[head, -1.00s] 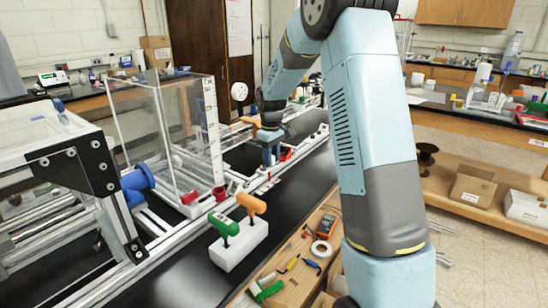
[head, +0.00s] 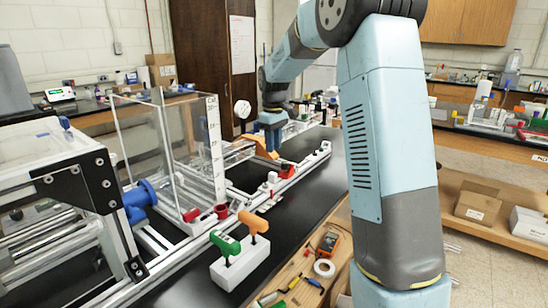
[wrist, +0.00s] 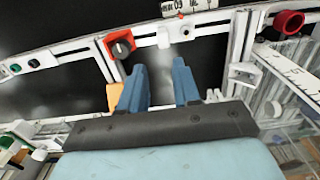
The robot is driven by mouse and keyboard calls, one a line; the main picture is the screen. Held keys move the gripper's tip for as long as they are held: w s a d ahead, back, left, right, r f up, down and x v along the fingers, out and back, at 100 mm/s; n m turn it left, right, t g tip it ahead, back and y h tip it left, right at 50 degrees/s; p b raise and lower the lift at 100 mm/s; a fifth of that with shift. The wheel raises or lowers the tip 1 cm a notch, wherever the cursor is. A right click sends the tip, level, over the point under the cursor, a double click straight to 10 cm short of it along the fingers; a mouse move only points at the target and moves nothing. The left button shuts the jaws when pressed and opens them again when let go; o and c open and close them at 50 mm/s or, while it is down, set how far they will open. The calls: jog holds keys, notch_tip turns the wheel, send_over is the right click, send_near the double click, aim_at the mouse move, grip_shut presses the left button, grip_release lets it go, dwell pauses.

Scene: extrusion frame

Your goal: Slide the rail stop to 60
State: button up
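The rail stop looks to be the small white slider (head: 271,178) on the front rail, beside the scale card. In the wrist view the white slider (wrist: 186,31) has a red pointer at the scale strip (wrist: 190,6), near a mark that reads upside down as 60; the exact reading is too small to tell.
A clear tank (head: 150,150) with a printed scale stands left of the rail. Green and orange T-handles stand in a white block (head: 240,265) in front. An orange part (head: 258,142) is close by my gripper. The black bench top right of the rail (head: 315,180) is clear.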

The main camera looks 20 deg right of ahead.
jog(key=shift+r, duration=0.9)
jog(key=s+r+m+t, duration=0.1)
jog(key=s+r, duration=0.2)
jog(key=s, duration=0.4)
jog(key=s+d+r+m+t, duration=0.1)
jog(key=s+r+m, duration=0.15)
jog(key=s, duration=0.35)
jog(key=s+r+t, duration=0.1)
jog(key=s+r, duration=0.3)
jog(key=s, duration=0.3)
jog(key=s+f+m+t, duration=0.1)
jog(key=s+f+m, duration=0.1)
jog(key=s, duration=0.7)
jog(key=s+f+m+t, duration=0.1)
jog(key=s+f+m, duration=0.1)
jog(key=s, duration=0.7)
jog(key=shift+s+d+t, duration=0.3)
jog(key=shift+s+d, duration=0.05)
jog(key=shift+d, duration=0.1)
